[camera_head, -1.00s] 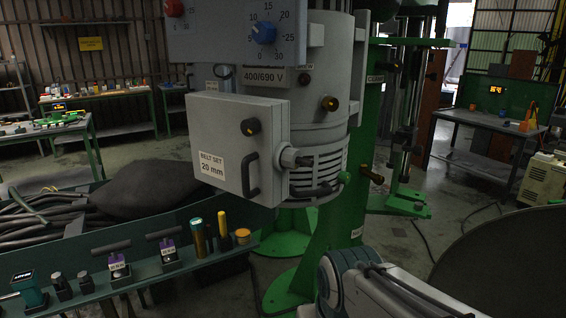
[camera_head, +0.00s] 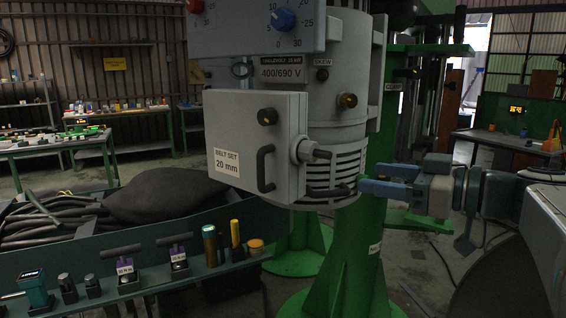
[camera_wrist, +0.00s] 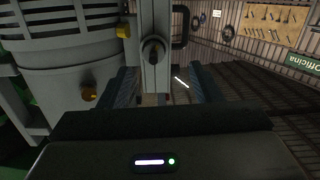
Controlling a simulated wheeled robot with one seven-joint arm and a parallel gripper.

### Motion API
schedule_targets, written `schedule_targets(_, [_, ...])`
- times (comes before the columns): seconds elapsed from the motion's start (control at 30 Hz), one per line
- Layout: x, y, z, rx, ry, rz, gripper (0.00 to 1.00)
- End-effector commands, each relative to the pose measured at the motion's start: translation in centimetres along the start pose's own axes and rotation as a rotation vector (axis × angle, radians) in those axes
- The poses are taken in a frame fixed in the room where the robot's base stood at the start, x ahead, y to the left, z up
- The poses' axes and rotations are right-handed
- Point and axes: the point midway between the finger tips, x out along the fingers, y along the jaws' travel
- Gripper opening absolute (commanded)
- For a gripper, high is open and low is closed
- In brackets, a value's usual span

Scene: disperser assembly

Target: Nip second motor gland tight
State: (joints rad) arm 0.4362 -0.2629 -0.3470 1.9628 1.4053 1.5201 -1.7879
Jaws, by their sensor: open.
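The grey motor (camera_head: 345,120) hangs on the green column, with a grey terminal box (camera_head: 250,125) on its front. A grey gland (camera_head: 306,150) with a short dark stub projects from the box's right side. A second dark cable-like piece (camera_head: 330,192) shows lower, by the motor's slots; I cannot tell whether it has a gland. My gripper (camera_head: 370,180) is to the right of the motor, fingers pointing left at it, open and empty. In the wrist view, a dark round fitting (camera_wrist: 153,50) on a grey housing lies ahead between the spread fingers (camera_wrist: 160,88), apparently apart from them.
Brass fittings (camera_head: 347,101) stick out of the motor. A green rail (camera_head: 200,275) below left carries several small tools, beside a bin of dark hoses (camera_head: 55,215). The green column (camera_head: 355,250) stands below my gripper. A bench (camera_head: 510,140) is at the far right.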

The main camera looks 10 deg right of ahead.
Motion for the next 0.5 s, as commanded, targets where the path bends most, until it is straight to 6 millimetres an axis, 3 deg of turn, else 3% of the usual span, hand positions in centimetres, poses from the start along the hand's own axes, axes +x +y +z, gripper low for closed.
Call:
schedule_targets(0.1, [-1.1, 0.8, -1.3, -0.088, 0.062, 0.026, 0.58])
schedule_targets(0.23, [-0.7, 1.1, -1.9, -0.118, 0.082, 0.032, 0.58])
schedule_targets(0.5, [4.1, 1.1, -2.5, -0.115, 0.080, 0.029, 0.58])
